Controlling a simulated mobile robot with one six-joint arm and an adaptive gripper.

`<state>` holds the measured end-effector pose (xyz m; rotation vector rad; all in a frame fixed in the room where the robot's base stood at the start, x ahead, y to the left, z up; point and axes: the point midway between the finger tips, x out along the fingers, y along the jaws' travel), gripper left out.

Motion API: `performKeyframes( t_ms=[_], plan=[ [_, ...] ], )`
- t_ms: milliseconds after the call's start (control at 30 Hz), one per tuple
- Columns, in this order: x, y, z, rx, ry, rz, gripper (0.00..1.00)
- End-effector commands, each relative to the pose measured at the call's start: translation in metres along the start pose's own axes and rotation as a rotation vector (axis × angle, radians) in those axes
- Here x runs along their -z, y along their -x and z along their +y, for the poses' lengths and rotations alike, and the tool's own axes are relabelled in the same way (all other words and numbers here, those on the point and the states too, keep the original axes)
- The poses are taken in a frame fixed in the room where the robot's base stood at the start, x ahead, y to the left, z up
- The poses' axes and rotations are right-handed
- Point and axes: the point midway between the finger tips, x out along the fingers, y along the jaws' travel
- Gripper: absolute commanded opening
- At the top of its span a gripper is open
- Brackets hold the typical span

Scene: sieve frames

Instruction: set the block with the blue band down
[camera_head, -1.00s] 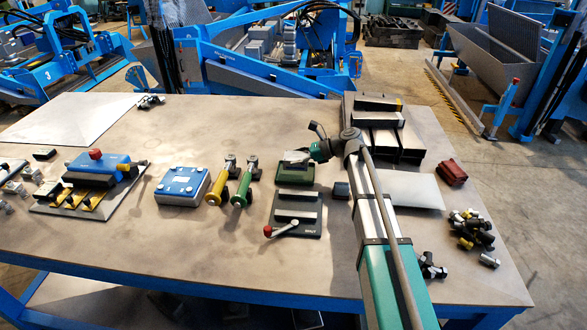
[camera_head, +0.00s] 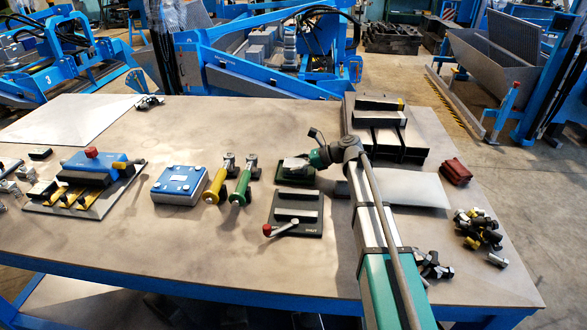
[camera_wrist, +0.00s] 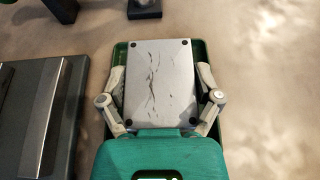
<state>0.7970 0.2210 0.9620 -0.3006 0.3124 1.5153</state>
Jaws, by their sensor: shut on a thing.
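My gripper (camera_wrist: 161,78) is shut on a grey block (camera_wrist: 160,85), with one finger along each side. The block's top face is flat, with dark scratches and dark corner dots. No blue band shows on the visible face; its sides are hidden. Beneath the block is a green tray (camera_wrist: 197,47), whose rim shows around it. In the head view the block (camera_head: 296,163) is low at the green tray (camera_head: 296,179), partly covered by my gripper (camera_head: 304,161). I cannot tell whether the block touches the tray floor.
A dark plate fixture with a red-knobbed lever (camera_head: 296,214) stands just in front of the tray. Green and yellow toggle clamps (camera_head: 242,186) and a blue box (camera_head: 179,185) are to the left. Dark bars (camera_head: 380,118) lie behind, and loose bolts (camera_head: 478,228) lie right.

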Motion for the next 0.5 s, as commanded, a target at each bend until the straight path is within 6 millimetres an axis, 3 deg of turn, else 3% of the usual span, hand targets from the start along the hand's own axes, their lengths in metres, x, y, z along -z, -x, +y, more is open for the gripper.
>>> performKeyframes(
  t_ms=[467,500],
  plan=[
    [0.0033,-0.0012,-0.0001,0.000,0.000,-0.002,0.21],
    [0.0038,-0.0012,-0.0001,0.000,0.000,0.000,0.84]
  ],
)
